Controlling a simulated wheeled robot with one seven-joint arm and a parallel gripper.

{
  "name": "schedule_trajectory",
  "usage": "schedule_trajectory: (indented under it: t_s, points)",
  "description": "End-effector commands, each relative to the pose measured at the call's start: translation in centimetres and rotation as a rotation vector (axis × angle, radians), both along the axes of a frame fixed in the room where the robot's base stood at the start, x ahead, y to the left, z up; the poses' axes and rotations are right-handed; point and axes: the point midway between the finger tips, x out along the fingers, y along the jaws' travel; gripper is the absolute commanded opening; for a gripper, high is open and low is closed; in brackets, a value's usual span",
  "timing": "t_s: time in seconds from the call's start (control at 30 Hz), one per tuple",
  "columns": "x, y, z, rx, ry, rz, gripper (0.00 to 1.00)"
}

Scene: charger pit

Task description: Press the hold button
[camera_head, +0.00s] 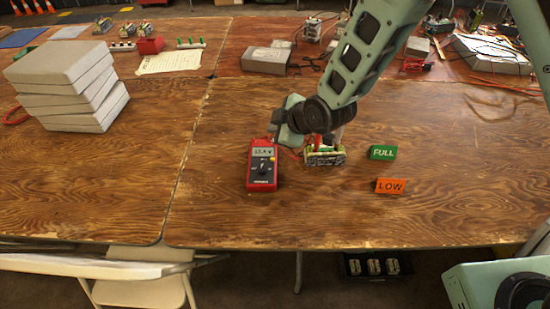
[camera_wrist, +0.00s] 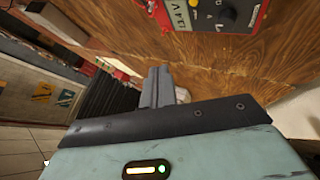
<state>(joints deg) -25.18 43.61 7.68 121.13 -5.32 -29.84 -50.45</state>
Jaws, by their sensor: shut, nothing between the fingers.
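The red multimeter (camera_head: 262,168) lies face up on the wooden table, with a lit display at its top, a round dial in the middle and small buttons between them. The hold button itself is too small to tell apart. My gripper (camera_head: 273,137) is shut and empty, close to the meter's top end, seemingly above the table; I cannot tell whether it touches. In the wrist view, the shut fingers (camera_wrist: 158,85) point up the picture, and the meter (camera_wrist: 230,14) is at the top right, partly cut off and apart from the fingers.
A battery (camera_head: 325,157) with clamps stands just right of the meter. A green FULL block (camera_head: 383,152) and an orange LOW block (camera_head: 390,186) lie further right. Stacked pale slabs (camera_head: 70,85) stand at left. The table in front of the meter is clear.

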Motion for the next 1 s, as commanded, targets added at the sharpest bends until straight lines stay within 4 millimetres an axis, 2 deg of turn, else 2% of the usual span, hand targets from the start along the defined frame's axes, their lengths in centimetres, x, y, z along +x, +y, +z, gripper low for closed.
schedule_trajectory:
  t_s: [0.27, 0.8, 1.0]
  points:
    - [0.0, 0.0, -1.4, 0.000, 0.002, -0.001, 0.00]
    - [0.0, 0.0, -8.3, 0.001, 0.001, -0.001, 0.00]
    - [0.0, 0.0, -8.9, 0.001, 0.000, -0.001, 0.00]
